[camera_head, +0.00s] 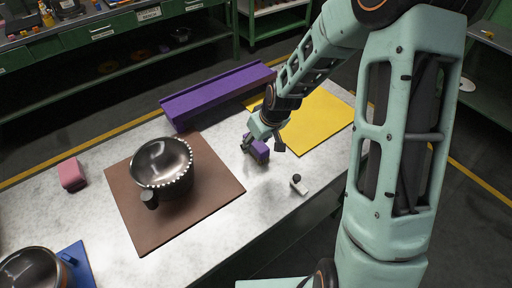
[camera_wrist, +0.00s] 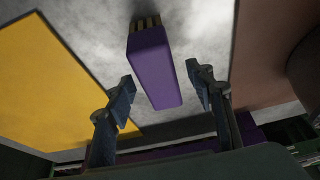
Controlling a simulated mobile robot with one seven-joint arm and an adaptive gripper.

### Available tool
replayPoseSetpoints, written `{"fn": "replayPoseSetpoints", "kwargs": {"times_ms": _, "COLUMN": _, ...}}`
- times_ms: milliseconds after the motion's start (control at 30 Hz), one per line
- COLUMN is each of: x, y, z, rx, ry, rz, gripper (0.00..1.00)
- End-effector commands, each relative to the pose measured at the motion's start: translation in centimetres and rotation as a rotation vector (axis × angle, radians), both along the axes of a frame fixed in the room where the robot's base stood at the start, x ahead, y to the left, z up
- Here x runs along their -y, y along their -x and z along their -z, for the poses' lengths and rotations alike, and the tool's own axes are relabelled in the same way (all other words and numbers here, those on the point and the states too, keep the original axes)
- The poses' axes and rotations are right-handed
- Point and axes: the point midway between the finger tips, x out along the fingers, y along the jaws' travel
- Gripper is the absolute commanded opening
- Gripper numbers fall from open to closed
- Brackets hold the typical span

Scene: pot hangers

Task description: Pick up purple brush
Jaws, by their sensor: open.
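The purple brush (camera_wrist: 153,67) is a purple block with brown bristles at one end. In the wrist view it lies on the pale tabletop between the fingers of my gripper (camera_wrist: 164,95), with a visible gap on each side. The gripper is open. In the head view my gripper (camera_head: 254,143) is low over the table's middle, and the brush (camera_head: 260,150) shows just beside the fingers, partly hidden by them. I cannot tell from these frames how far the fingertips are above the tabletop.
A brown board (camera_head: 217,188) with a metal pot (camera_head: 162,162) is left of my gripper. A yellow mat (camera_head: 325,122) lies to the right, a long purple rack (camera_head: 215,97) behind. A small white object (camera_head: 298,186) stands in front. A pink block (camera_head: 71,174) sits far left.

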Motion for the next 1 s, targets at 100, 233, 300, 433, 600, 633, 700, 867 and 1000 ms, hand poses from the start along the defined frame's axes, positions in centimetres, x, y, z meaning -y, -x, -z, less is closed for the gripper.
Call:
{"fn": "replayPoseSetpoints", "kwargs": {"times_ms": 100, "x": 0.00, "y": 0.01, "z": 0.09, "rx": 0.000, "ry": 0.000, "rz": 0.000, "gripper": 0.49}}
{"fn": "replayPoseSetpoints", "kwargs": {"times_ms": 233, "x": 0.00, "y": 0.02, "z": 0.25, "rx": 0.000, "ry": 0.000, "rz": 0.000, "gripper": 0.49}}
{"fn": "replayPoseSetpoints", "kwargs": {"times_ms": 300, "x": 0.00, "y": 0.02, "z": 0.35, "rx": 0.000, "ry": 0.000, "rz": 0.000, "gripper": 0.49}}
{"fn": "replayPoseSetpoints", "kwargs": {"times_ms": 433, "x": 0.00, "y": 0.02, "z": 0.49, "rx": 0.000, "ry": 0.000, "rz": 0.000, "gripper": 0.49}}
{"fn": "replayPoseSetpoints", "kwargs": {"times_ms": 600, "x": -0.01, "y": 0.02, "z": 0.48, "rx": 0.000, "ry": 0.000, "rz": 0.000, "gripper": 0.49}}
{"fn": "replayPoseSetpoints", "kwargs": {"times_ms": 633, "x": 0.00, "y": 0.01, "z": 0.47, "rx": 0.000, "ry": 0.000, "rz": 0.000, "gripper": 0.49}}
{"fn": "replayPoseSetpoints", "kwargs": {"times_ms": 700, "x": 0.00, "y": 0.01, "z": 0.47, "rx": 0.000, "ry": 0.000, "rz": 0.000, "gripper": 0.49}}
{"fn": "replayPoseSetpoints", "kwargs": {"times_ms": 867, "x": 0.00, "y": 0.01, "z": 0.47, "rx": 0.000, "ry": 0.000, "rz": 0.000, "gripper": 0.35}}
{"fn": "replayPoseSetpoints", "kwargs": {"times_ms": 1000, "x": 0.00, "y": 0.01, "z": 0.47, "rx": 0.000, "ry": 0.000, "rz": 0.000, "gripper": 0.20}}
